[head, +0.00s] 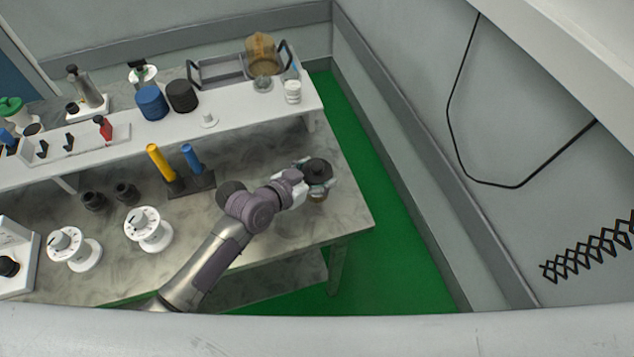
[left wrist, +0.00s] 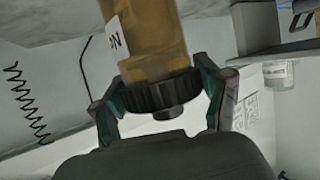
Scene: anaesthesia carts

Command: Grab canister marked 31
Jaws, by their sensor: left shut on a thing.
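My left gripper (head: 314,177) reaches over the right end of the lower marble worktop and is shut on the dark ribbed cap of an amber canister (left wrist: 155,40). In the left wrist view, the fingers clasp the cap (left wrist: 158,92) from both sides. A white label (left wrist: 117,38) on the canister shows only part of a dark character, so I cannot read its number. In the head view, the cap and a bit of amber body show at the gripper; whether the base touches the worktop is unclear. My right gripper is not in view.
White dials (head: 148,229) and yellow and blue handles (head: 160,162) stand left on the worktop. Green floor (head: 410,230) lies free to the right.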

